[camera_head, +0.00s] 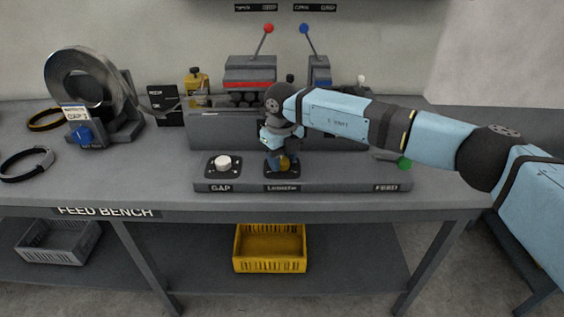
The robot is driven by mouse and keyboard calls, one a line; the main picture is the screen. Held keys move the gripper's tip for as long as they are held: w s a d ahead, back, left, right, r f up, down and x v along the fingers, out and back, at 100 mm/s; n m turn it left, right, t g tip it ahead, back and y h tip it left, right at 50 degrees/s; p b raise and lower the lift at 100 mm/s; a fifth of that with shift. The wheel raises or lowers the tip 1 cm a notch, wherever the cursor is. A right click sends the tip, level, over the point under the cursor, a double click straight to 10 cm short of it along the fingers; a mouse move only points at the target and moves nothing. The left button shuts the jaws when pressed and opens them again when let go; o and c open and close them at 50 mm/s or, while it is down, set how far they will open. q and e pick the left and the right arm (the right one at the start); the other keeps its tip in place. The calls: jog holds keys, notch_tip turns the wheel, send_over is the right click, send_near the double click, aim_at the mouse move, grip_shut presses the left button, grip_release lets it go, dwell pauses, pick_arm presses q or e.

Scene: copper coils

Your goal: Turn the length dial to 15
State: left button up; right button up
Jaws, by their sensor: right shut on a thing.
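The length dial (285,164) sits in the middle of the front control strip, above a small label that is hard to read. Only a little of its dark gold knob shows; its scale and pointer are hidden or too small to read. My right gripper (281,159) points down over it, shut on the knob. The right arm reaches in from the right side of the picture. My left gripper is not in view.
The gap dial (223,162) with a white knob stands just left. A green button (404,164) is at the strip's right end. Red (268,28) and blue (304,28) levers stand behind. A metal coil (62,68) is at the left. A yellow crate (270,264) sits below.

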jog(key=n+b, duration=0.1)
jog(key=n, duration=0.1)
jog(key=shift+n, duration=0.4)
jog(key=n, duration=0.2)
jog(key=shift+n+b, duration=0.35)
jog(key=shift+n, duration=0.05)
jog(key=shift+n+b, duration=0.3)
jog(key=shift+n, duration=0.8)
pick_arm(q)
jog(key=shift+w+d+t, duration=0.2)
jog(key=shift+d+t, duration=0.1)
pick_arm(e)
jog(key=shift+n, duration=0.9)
jog(key=o, duration=0.9)
